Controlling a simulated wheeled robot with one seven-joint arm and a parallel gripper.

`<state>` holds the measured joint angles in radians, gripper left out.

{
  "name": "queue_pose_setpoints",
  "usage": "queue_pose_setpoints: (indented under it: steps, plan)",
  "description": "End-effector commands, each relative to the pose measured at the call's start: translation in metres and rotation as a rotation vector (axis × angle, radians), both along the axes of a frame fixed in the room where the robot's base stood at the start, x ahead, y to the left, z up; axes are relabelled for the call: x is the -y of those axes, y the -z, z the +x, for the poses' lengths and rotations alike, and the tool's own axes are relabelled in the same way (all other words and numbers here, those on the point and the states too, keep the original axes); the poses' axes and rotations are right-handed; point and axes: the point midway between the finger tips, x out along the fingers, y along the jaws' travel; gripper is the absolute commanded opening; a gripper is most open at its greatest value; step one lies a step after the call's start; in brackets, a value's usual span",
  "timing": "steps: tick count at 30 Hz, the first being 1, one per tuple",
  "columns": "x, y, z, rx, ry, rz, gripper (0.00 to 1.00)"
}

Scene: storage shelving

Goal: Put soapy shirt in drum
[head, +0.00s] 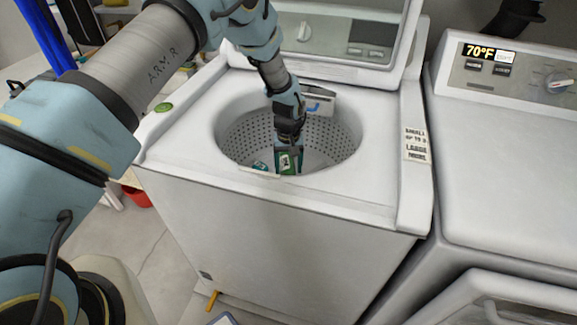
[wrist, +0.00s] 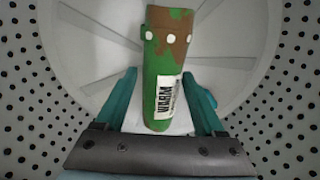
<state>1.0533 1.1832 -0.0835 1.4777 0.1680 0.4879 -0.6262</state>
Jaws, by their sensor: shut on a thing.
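The soapy shirt (wrist: 160,75) is a rolled green bundle with brown patches, white spots and a white label. It stands between the two teal fingers of my gripper (wrist: 162,82) in the wrist view, and they are shut on it. In the head view my gripper (head: 289,155) reaches down through the round opening of the open-topped washer, and the green shirt (head: 285,163) shows at its tip. The perforated drum (head: 340,135) surrounds both. In the wrist view the drum floor (wrist: 100,60) lies beyond the shirt; whether the shirt touches it I cannot tell.
The washer lid (head: 345,45) stands raised behind the opening. A small teal and white thing (head: 261,165) shows by the drum's front rim. A second white machine (head: 510,170) with a 70°F display stands at the right. The drum wall is close around my gripper.

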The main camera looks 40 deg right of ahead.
Motion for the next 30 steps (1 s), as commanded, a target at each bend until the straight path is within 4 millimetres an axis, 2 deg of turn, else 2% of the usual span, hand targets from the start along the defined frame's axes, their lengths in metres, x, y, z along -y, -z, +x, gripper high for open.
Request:
queue_pose_setpoints:
  steps: [14,15,22,30]
  plan:
    - [0.0000,0.0111,0.0001,0.000,0.000,0.000,0.06]
    - [-0.0001,0.0113,0.0000,0.000,0.000,0.000,0.74]
    - [-0.0001,0.0112,0.0000,0.000,0.000,0.000,1.00]
    - [-0.0001,0.0094,0.0000,0.000,0.000,0.000,1.00]
